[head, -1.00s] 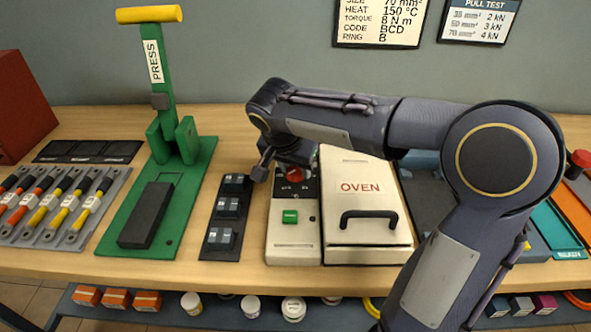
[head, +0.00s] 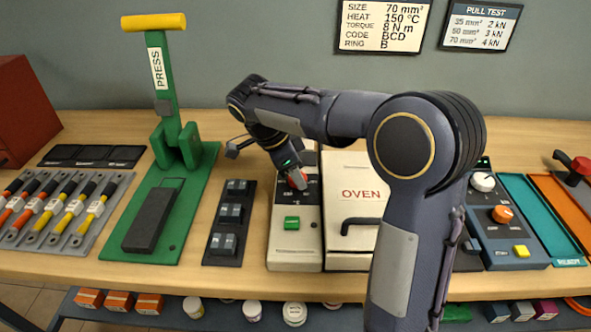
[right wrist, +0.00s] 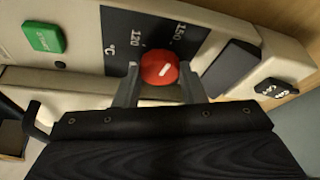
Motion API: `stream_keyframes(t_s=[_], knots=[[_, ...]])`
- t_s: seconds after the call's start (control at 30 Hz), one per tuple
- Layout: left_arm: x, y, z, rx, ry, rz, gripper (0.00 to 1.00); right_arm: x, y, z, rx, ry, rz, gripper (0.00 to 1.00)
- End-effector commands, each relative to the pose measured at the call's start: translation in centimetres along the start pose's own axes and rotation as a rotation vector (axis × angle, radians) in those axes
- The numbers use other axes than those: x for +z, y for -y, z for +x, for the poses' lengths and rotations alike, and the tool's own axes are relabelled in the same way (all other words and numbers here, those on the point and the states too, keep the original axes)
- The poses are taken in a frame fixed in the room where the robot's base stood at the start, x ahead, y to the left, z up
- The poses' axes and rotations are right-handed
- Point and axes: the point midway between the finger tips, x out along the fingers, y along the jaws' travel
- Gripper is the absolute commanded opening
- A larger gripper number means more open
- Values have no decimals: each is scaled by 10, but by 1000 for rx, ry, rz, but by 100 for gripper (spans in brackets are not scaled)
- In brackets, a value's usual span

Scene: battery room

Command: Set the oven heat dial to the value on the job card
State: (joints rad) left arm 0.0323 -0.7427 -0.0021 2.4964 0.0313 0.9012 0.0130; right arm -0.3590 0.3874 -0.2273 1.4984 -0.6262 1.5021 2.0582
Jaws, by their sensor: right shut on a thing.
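The job card (head: 384,25) on the back wall reads HEAT 150 °C. The oven (head: 340,200) stands on the bench, with its control panel on the left side. The red heat dial (right wrist: 160,68) sits on the black scale plate in the right wrist view; its white pointer mark shows, and the scale numbers 120 and 150 are partly legible. My right gripper (right wrist: 160,90) is shut on the dial, one finger on each side. In the head view the dial (head: 297,180) shows under my right gripper (head: 293,174). My left gripper is not in view.
A green button (head: 292,223) sits on the panel below the dial. A green press (head: 160,200) and a black block rack (head: 231,222) stand left of the oven. My right arm hides part of the oven and the bench to its right.

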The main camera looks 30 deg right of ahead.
Motion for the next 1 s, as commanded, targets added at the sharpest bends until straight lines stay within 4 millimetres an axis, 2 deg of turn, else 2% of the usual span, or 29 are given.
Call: stream_keyframes(t_s=[0.3, 0.73, 0.77, 0.9, 1.0], knots=[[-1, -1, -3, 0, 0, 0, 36, 1, 0, 0, 33, 2, 77, 14], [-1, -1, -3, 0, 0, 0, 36, 1, 0, 0, 36, 3, 86, 14], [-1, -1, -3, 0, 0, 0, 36, 1, 0, 0, 36, 3, 86, 38], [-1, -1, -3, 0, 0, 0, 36, 1, 0, 0, 36, 2, 85, 56], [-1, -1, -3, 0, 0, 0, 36, 0, 0, 0, 36, 2, 85, 59]])
